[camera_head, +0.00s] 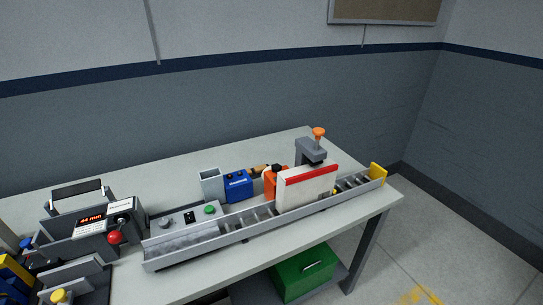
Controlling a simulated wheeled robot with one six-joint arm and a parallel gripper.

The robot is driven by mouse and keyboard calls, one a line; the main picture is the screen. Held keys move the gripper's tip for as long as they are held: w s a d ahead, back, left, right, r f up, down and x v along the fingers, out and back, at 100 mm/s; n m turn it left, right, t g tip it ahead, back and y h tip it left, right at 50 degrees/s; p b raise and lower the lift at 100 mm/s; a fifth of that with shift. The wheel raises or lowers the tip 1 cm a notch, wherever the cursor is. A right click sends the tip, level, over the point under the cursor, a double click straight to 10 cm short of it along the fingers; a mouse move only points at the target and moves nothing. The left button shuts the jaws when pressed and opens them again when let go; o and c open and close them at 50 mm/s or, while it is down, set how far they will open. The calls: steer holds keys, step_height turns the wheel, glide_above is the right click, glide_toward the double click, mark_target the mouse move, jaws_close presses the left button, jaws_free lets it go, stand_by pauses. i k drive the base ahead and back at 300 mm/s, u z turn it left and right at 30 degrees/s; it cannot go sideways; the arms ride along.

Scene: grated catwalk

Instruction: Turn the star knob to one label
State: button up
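I cannot tell for sure which part is the star knob; its points and labels are too small to read. An orange knob (319,132) tops a grey clamp-like stand (312,151) at the back right of the table. A red round knob (115,237) sits on the front of a grey device (105,226) with a red display at the left. A small grey knob (165,223) is on a panel beside a black switch and a green button (209,209). My gripper is not in view.
A grey table (240,279) carries a long roller conveyor (233,233) with a white, red-topped box (306,187) and a yellow end stop (378,174). A blue device (240,186) and a grey open box (211,184) stand behind. A green crate (303,274) is below.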

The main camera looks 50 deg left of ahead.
mark_target(276, 168)
steer(key=u, duration=0.7)
steer(key=i, duration=0.9)
steer(key=u, duration=1)
